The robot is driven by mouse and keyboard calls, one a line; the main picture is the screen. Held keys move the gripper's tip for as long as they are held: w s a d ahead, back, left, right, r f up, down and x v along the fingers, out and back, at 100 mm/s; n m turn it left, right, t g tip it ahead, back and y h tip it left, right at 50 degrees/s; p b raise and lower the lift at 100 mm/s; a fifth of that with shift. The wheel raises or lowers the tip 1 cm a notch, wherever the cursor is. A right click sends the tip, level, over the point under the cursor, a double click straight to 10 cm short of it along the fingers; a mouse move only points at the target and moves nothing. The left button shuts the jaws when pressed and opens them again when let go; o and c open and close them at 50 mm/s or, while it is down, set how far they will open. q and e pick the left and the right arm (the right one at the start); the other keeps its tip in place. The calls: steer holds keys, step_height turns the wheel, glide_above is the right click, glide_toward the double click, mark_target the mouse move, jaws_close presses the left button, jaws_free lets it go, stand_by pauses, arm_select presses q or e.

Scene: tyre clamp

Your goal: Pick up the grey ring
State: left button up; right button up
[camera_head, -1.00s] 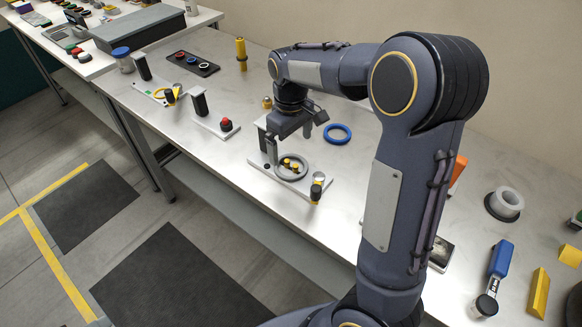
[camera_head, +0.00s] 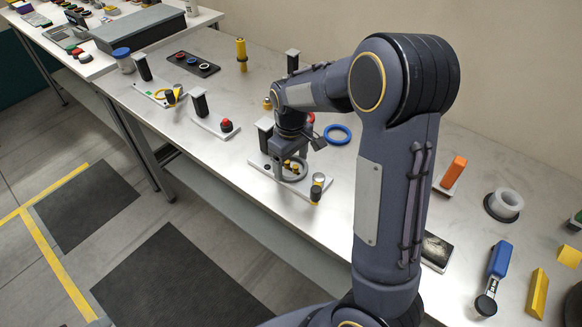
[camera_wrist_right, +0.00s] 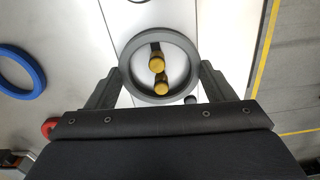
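In the head view the right gripper (camera_head: 290,160) is at the ring. My left gripper is not in view.
A blue ring (camera_head: 337,134) lies behind.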

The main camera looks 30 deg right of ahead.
steer(key=shift+c, duration=0.8)
